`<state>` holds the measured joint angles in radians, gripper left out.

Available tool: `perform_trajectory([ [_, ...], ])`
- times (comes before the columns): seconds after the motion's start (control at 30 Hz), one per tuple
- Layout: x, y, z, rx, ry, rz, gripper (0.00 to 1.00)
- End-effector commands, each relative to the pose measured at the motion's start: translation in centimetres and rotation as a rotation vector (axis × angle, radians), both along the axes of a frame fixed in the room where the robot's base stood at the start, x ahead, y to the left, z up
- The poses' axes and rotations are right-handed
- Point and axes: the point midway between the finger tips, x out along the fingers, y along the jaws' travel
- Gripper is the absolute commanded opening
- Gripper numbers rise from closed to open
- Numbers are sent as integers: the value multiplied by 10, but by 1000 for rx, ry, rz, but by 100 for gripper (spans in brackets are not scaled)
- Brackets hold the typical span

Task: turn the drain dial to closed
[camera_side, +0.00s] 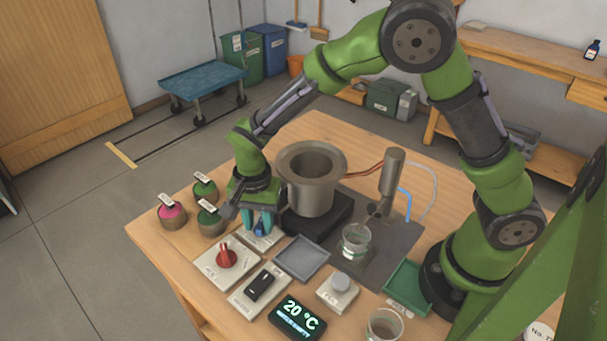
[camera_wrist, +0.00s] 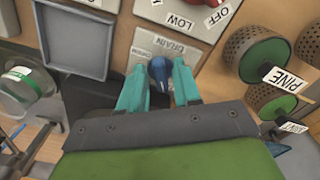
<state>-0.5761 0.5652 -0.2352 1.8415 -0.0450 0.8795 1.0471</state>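The blue drain dial (camera_wrist: 159,70) sits on a pale plate (camera_wrist: 148,42) with a DRAIN label beside it in the wrist view. A second small label on the plate is too blurred to read. My gripper (camera_wrist: 160,82) points down over the dial, with one teal finger on each side of it. The fingertips are very near the dial, but I cannot tell whether they press on it. In the side view my gripper (camera_side: 259,224) is low at the plate, and only a little blue of the dial (camera_side: 259,231) shows between the fingers. The dial's pointing direction is unclear.
A red dial (camera_side: 226,254) and a black switch (camera_side: 261,284) stand in front. The metal pot (camera_side: 311,198) is close on the right, mesh jars (camera_side: 172,213) on the left. A grey tray (camera_side: 301,257), a glass beaker (camera_side: 356,242) and a 20 °C display (camera_side: 297,318) are nearby.

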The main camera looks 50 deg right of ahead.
Motion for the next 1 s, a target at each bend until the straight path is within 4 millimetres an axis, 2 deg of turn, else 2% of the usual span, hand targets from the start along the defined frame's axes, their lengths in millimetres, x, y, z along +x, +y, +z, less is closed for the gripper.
perform_trajectory([
  [0.33,0,0,0,-1,0,1,40],
  [0.47,1,0,12,0,-4,2,40],
  [0.57,1,0,30,1,-5,1,40],
  [1.0,1,0,134,1,-4,0,40],
])
